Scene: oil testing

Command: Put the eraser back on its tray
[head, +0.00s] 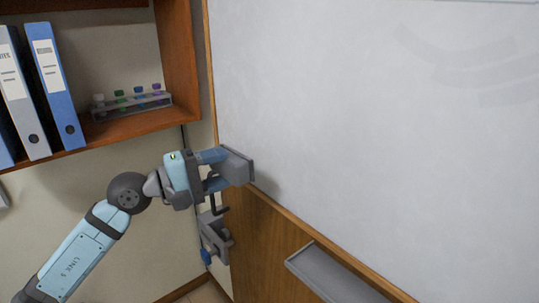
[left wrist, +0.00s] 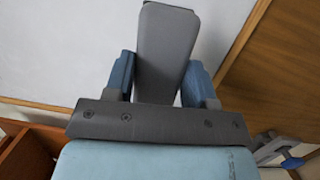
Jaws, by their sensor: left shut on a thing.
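A grey eraser (head: 237,166) is held at the lower left corner of the whiteboard, close to its surface; whether it touches cannot be told. My left gripper (head: 216,172) is shut on it, with a blue finger on either side. In the left wrist view the eraser (left wrist: 166,50) stands between the two fingers of my left gripper (left wrist: 163,85). A grey tray (head: 318,276) sticks out from the wood panel below the board, lower and to the right of the gripper. Its visible part is empty. My right gripper is not in view.
The whiteboard (head: 380,120) fills the right side. A grey clamp with a blue knob (head: 214,238) sits just below my left gripper. A wooden shelf (head: 130,125) at the upper left holds binders (head: 55,80) and a test-tube rack (head: 133,106).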

